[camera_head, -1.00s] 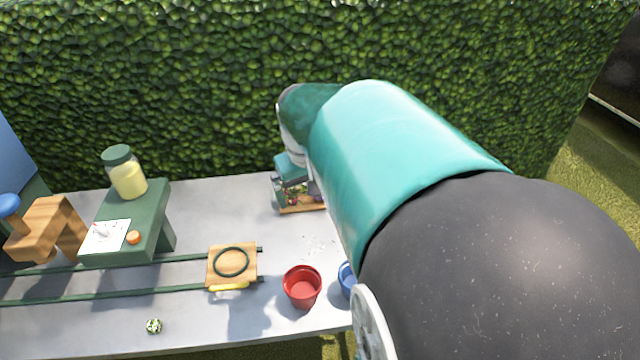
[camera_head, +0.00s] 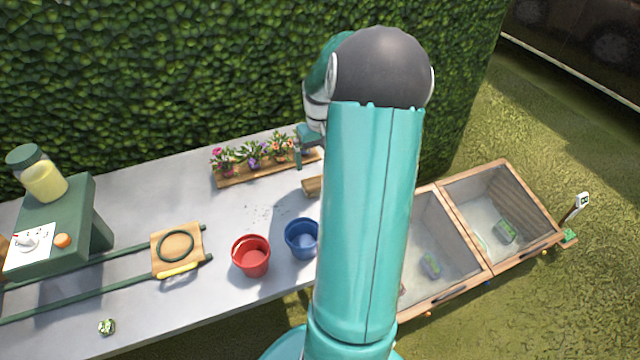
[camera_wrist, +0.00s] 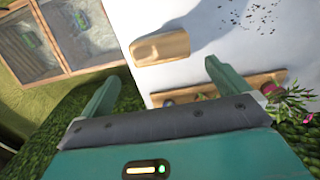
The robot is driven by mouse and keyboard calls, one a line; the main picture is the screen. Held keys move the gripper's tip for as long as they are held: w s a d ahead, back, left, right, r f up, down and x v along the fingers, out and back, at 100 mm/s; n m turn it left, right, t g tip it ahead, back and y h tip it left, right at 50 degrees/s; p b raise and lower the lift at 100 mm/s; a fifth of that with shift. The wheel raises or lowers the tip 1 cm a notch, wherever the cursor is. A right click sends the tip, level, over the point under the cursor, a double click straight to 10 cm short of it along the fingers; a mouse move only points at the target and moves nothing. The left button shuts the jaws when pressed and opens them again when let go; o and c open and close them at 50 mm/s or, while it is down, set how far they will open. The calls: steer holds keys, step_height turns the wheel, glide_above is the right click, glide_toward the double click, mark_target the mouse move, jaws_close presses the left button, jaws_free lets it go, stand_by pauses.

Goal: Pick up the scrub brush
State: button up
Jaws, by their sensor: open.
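The scrub brush appears as a wooden block with a rounded end (camera_wrist: 160,47) lying on the grey table in the wrist view; no bristles show. In the head view a wooden block (camera_head: 312,186), partly behind my arm, looks like the same brush. My gripper (camera_wrist: 161,72) is open and empty. In the wrist view its two green fingers are spread to either side, with the brush beyond their tips and apart from them. In the head view my gripper is mostly hidden by my arm, near the flower rack's right end.
A wooden rack with potted flowers (camera_head: 235,180) stands behind the brush against the hedge (camera_head: 150,80). A red pot (camera_head: 251,257) and a blue pot (camera_head: 301,239) stand in front. Glass-topped wooden frames (camera_head: 490,262) lie right of the table. A wooden board (camera_head: 165,240) sits on green rails.

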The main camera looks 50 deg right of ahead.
mark_target(320, 179)
step_height(320, 179, down, 10)
steer(key=shift+r, duration=0.2)
steer(key=c, duration=0.6)
steer(key=shift+c, duration=0.2)
steer(key=shift+r, duration=0.1)
steer(key=shift+r, duration=0.45)
step_height(320, 179, up, 2)
steer(key=shift+r, duration=0.2)
steer(key=s+a+r, duration=0.1)
steer(key=a+r, duration=0.8)
steer(key=a, duration=0.5)
steer(key=shift+s+r, duration=0.25)
steer(key=shift+r, duration=0.05)
